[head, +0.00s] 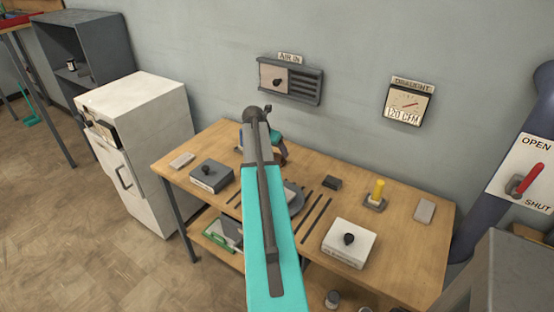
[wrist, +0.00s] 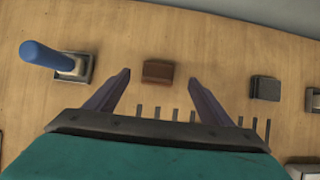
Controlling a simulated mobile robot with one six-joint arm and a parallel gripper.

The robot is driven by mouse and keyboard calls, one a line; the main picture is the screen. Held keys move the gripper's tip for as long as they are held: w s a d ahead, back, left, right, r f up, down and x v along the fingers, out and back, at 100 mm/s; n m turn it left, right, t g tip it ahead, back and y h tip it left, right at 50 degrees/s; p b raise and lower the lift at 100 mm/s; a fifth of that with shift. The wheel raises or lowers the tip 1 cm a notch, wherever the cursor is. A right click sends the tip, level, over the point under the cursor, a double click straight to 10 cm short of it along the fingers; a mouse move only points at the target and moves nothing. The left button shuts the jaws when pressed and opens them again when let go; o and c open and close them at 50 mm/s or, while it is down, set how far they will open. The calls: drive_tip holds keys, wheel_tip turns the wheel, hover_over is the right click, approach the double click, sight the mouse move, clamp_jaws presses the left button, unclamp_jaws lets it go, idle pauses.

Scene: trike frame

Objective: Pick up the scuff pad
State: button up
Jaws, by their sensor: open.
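A reddish-brown block, which looks like the scuff pad (wrist: 158,72), lies on the wooden bench top in the wrist view. My gripper (wrist: 160,78) is open and empty, with one finger to each side of the block in that picture. The fingers look apart from it; their height above the bench is hard to tell. A dark grey block (wrist: 265,88) lies to the right, outside the fingers; it also shows in the head view (head: 332,183).
A blue handle (wrist: 45,55) stands on a holder left of my gripper. On the workbench (head: 418,240), a yellow handle (head: 378,189), a white box with a knob (head: 349,243), a grey box (head: 211,175) and thin dark strips lie around. The wall is behind.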

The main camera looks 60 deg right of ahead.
sight(277, 155)
drive_tip(key=shift+x, duration=0.9)
drive_tip(key=shift+p+x, duration=1.25)
drive_tip(key=shift+x, duration=1.35)
drive_tip(key=shift+w, duration=0.15)
drive_tip(key=shift+c, duration=0.3)
drive_tip(key=c, duration=1.1)
